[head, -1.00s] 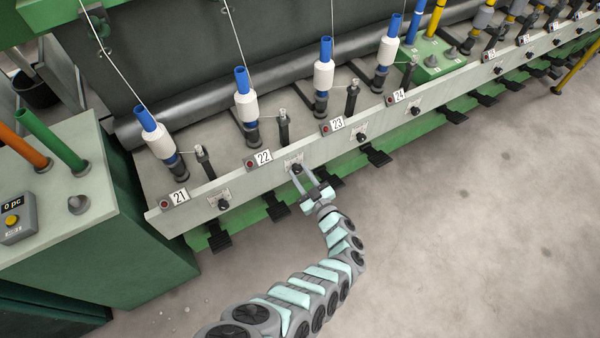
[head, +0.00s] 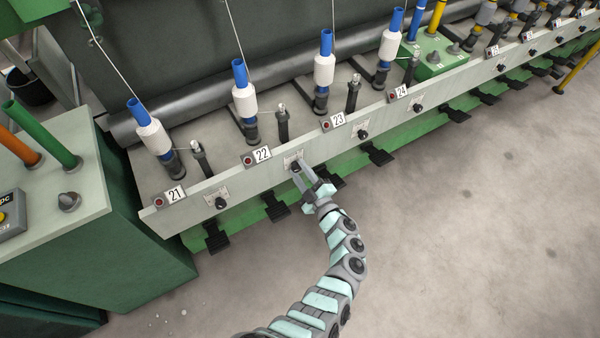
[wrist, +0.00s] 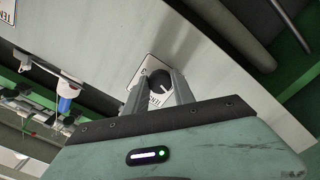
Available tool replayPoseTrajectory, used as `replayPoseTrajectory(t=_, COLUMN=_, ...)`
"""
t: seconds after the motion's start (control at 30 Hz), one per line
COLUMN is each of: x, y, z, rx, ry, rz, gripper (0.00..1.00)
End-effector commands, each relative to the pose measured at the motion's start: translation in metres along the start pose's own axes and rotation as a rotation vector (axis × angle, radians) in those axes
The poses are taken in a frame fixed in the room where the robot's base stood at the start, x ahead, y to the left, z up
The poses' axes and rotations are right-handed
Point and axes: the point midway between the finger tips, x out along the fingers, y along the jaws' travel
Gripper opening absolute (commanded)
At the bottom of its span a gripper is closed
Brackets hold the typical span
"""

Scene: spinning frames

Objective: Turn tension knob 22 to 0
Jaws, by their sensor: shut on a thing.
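Tension knob 22 is a small black knob (head: 296,168) on a light dial plate, on the grey rail to the right of the label 22 (head: 262,154). In the wrist view the black knob (wrist: 159,82) has a pale pointer line and sits between my two fingers; the dial plate (wrist: 143,72) is partly hidden by them, and I cannot read its marks. My gripper (head: 301,172) reaches the rail from the front and is shut on the knob. It also shows in the wrist view (wrist: 158,88).
Knobs for 21 (head: 221,202) and 23 (head: 363,134) sit along the same rail (head: 240,176). Black pedals (head: 276,206) stick out below it. Bobbins on blue tubes (head: 245,97) stand behind the rail. The floor in front is clear.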

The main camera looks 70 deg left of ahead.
Motion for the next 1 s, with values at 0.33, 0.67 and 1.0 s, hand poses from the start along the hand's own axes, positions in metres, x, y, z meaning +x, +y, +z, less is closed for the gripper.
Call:
replayPoseTrajectory(t=0.33, x=-0.0002, y=-0.0006, z=0.0008, rx=-0.066, ry=-0.001, rz=-0.001, gripper=0.0)
replayPoseTrajectory(t=0.67, x=-0.0002, y=-0.0003, z=0.0007, rx=-0.068, ry=-0.002, rz=-0.001, gripper=0.0)
replayPoseTrajectory(t=1.0, x=-0.0001, y=-0.0001, z=0.0005, rx=-0.067, ry=-0.001, rz=-0.001, gripper=0.52)
